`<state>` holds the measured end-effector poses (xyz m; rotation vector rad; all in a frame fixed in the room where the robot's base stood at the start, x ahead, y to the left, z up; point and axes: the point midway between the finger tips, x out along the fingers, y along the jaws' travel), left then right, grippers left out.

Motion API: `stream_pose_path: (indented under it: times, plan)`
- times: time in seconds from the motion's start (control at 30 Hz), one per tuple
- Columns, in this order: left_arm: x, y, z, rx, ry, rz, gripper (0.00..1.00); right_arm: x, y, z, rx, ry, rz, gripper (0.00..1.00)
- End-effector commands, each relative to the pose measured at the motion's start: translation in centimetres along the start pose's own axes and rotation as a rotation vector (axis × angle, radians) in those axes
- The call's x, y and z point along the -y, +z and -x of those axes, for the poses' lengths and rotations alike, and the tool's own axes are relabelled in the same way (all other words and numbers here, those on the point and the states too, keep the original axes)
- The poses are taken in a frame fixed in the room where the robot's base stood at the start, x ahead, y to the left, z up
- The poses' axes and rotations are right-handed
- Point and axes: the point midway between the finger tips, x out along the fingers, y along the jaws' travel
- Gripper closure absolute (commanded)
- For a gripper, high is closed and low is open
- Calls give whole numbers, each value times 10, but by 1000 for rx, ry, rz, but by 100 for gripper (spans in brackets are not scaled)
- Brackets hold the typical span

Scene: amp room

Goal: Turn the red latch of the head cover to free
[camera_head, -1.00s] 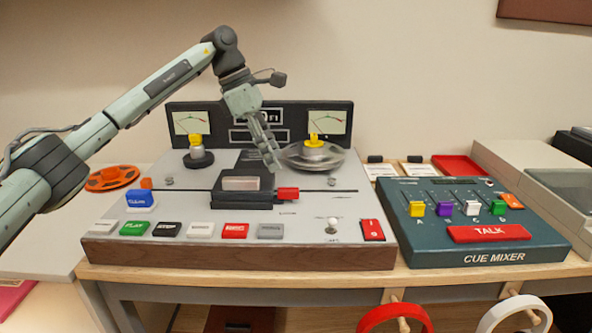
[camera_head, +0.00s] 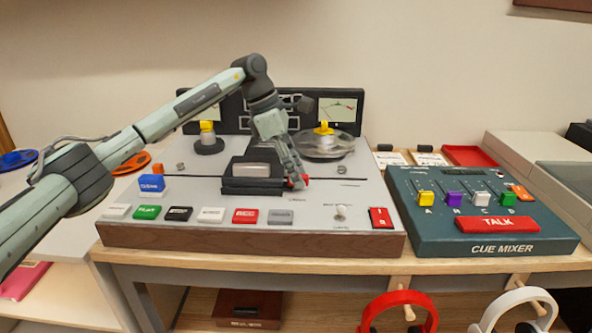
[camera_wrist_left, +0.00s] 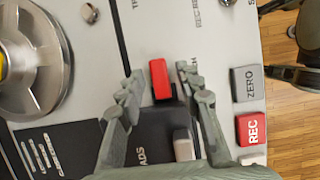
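The red latch (camera_head: 306,181) sticks out at the right end of the dark head cover (camera_head: 238,184) on the tape machine. In the head view my left gripper (camera_head: 297,183) is down at the latch and hides part of it. In the left wrist view the red latch (camera_wrist_left: 159,80) appears between the two spread fingertips of my left gripper (camera_wrist_left: 160,71), with gaps on both sides. The dark head cover (camera_wrist_left: 150,140) lies below it in that view, partly between the fingers. I cannot tell how deep the fingertips reach around the latch. My right gripper is not in view.
The tape reel (camera_head: 326,145) stands behind the gripper. A row of buttons, including a red one (camera_head: 244,216), lies along the machine's front, with a small metal switch (camera_head: 340,212) to the right. The cue mixer (camera_head: 480,240) stands farther right.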

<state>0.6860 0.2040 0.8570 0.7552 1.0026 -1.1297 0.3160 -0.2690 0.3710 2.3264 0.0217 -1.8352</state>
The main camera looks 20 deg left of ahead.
Motion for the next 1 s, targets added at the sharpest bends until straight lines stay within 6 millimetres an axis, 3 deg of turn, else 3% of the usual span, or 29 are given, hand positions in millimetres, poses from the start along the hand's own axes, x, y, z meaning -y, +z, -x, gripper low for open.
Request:
stream_pose_path:
  times: [0.03,0.23,0.67,1.0]
  plan:
    - [0,0,0,0,0,0,74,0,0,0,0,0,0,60]
    - [0,0,0,0,0,0,99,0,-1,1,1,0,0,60]
    - [1,0,0,0,18,43,100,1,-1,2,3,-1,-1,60]
    - [5,0,0,1,108,256,100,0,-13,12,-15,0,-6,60]
